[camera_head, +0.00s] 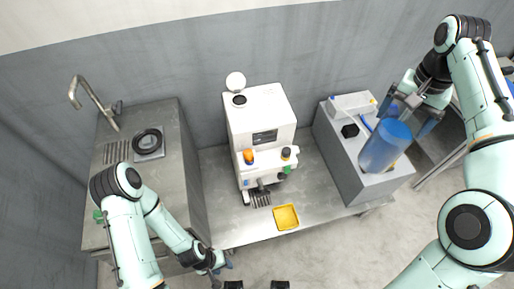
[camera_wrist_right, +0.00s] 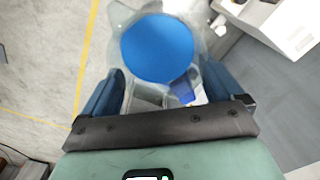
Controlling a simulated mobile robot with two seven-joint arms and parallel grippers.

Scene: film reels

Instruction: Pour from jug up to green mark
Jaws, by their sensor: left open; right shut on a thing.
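A see-through jug with blue contents (camera_head: 385,148) is at the right in the head view, above or in front of the grey block. It is slightly tilted in the picture. In the right wrist view the round blue surface of the jug (camera_wrist_right: 158,48) sits between the fingers. My right gripper (camera_head: 408,108) is shut on the jug near its upper part; it also shows in the right wrist view (camera_wrist_right: 163,92). My left gripper (camera_head: 222,266) is open and empty, low near the front edge of the bench. I cannot make out a green mark on a vessel.
A white machine (camera_head: 262,112) with orange, black and green knobs stands mid-bench. A yellow tray (camera_head: 286,217) lies in front of it. A grey block (camera_head: 345,165) with a white box (camera_head: 352,104) stands at right. A sink unit with tap (camera_head: 92,97) is at left.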

